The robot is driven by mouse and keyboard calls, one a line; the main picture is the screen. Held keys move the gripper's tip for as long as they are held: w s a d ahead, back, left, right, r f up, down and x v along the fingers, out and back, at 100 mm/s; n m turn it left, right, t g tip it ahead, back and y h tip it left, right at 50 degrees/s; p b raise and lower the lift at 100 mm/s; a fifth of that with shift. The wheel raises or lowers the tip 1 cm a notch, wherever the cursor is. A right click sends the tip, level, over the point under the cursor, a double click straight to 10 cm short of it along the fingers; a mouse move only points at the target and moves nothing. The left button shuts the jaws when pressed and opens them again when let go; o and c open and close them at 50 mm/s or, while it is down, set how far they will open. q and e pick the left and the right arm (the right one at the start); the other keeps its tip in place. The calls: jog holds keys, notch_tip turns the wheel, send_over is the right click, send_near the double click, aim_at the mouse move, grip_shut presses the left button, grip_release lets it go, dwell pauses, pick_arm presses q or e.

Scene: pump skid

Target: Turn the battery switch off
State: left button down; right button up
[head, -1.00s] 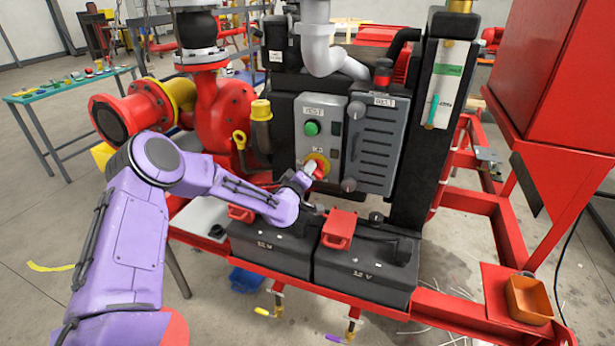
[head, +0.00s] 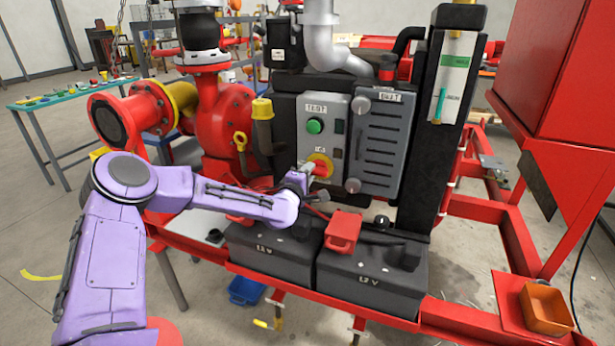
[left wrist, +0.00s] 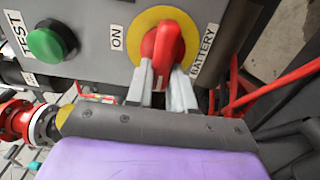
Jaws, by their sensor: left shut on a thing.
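The battery switch is a red handle (left wrist: 165,52) on a yellow disc (left wrist: 190,27), on a grey control panel. In the left wrist view the label ON stands left of the disc and BATTERY right of it. In the head view the red handle (head: 321,169) shows at the panel's lower part. My left gripper (left wrist: 163,70) is shut on the handle, one grey finger on each side of it. In the head view my left gripper (head: 304,175) reaches the switch from the left and hides part of it. My right gripper is not in view.
A green TEST button (head: 315,126) is above the switch. A grey vented BELT cover (head: 375,145) stands just right. Two black 12 V batteries (head: 368,279) with a red terminal cover (head: 342,231) sit below. A red pump (head: 222,125) is at left.

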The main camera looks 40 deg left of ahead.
pick_arm(q)
jog(key=shift+r, duration=0.15)
jog(key=c, duration=1)
grip_release()
jog(key=v, duration=0.9)
jog(key=shift+s, duration=0.1)
jog(key=shift+s+d, duration=0.2)
jog(key=shift+s, duration=0.35)
